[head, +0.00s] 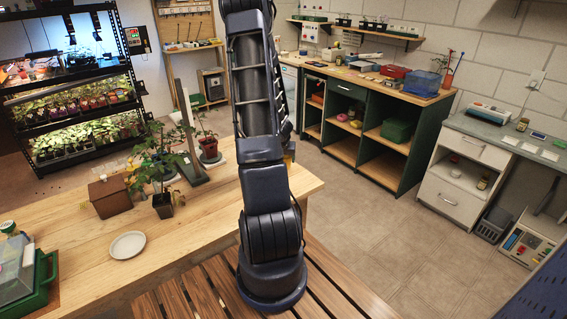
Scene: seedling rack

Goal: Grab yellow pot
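I cannot make out a whole yellow pot. A small yellow patch (290,149) shows at the right edge of my arm, near the far end of the wooden table; my arm hides the rest, so I cannot tell what it is. My arm rises from the slatted surface at the front and leaves the picture at the top. My gripper is not in view.
The wooden table (85,262) holds a dark square pot (163,206) with a plant, a brown box (110,197), a white plate (128,245) and a green crate (42,285). A green cabinet (409,163) stands at the back right.

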